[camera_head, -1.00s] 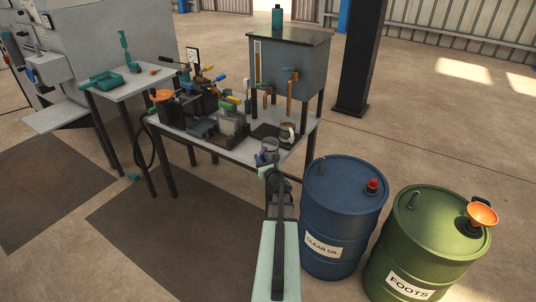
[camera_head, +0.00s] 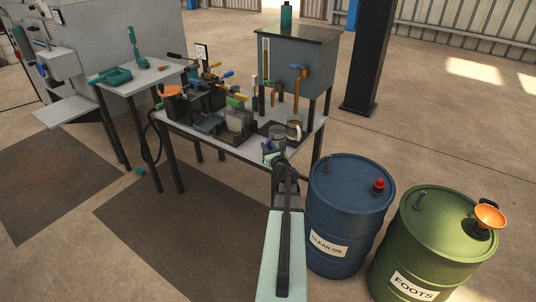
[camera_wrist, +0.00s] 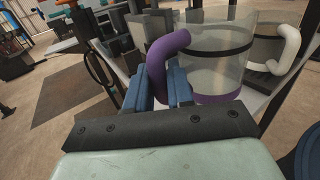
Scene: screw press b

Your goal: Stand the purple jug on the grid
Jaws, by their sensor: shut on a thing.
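The purple jug is a clear cylinder with a dark band, a purple base and a purple handle. In the wrist view the jug (camera_wrist: 215,65) is upright, and my gripper (camera_wrist: 163,85) has its blue fingers shut on the handle. In the head view the jug (camera_head: 278,143) is small, at the near right of the table, with my gripper (camera_head: 271,158) at its near side. The dark grid (camera_head: 268,129) appears to be the flat black patch on the table below the grey tank. I cannot tell whether the jug touches anything beneath it.
A second jug with a white handle (camera_head: 294,127) stands just beyond, also in the wrist view (camera_wrist: 262,45). The grey tank (camera_head: 300,65) with copper taps rises behind. The press parts (camera_head: 205,105) crowd the table's left. A blue drum (camera_head: 347,205) and a green drum (camera_head: 435,235) stand at right.

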